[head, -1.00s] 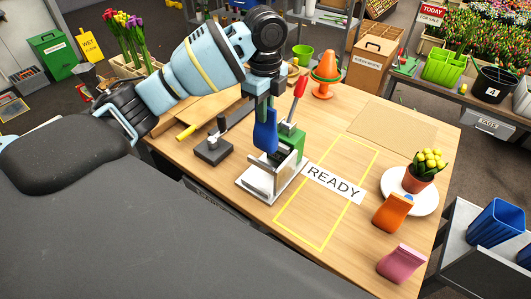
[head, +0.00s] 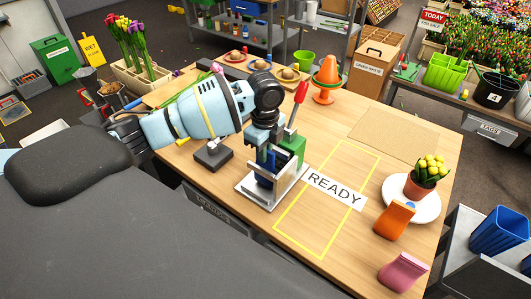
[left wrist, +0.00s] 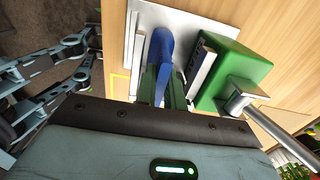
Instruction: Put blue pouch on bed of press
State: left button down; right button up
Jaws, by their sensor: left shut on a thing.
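The blue pouch (head: 264,183) is held upright, low in the press, between its metal plates. It also shows in the left wrist view (left wrist: 161,48). My left gripper (head: 268,158) is shut on the pouch's upper part, just above the press. The press has a green body (head: 297,147), a red-handled lever (head: 301,92) standing up and a pale base plate (head: 252,199). The metal front plate hides part of the pouch, so I cannot tell whether its bottom touches the bed. My right gripper is not in view.
A READY label (head: 335,186) crosses a yellow-outlined, empty area right of the press. An orange pouch (head: 395,218) and a pink pouch (head: 403,270) stand near the right edge. A potted plant (head: 424,176) sits on a white plate. A dark stamp-like tool (head: 213,155) stands left of the press.

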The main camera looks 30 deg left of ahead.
pick_arm(q)
jog(key=shift+f, duration=0.55)
jog(key=c, duration=1.8)
grip_release()
notch_tip(320, 180, up, 12)
jog(key=shift+r, duration=0.1)
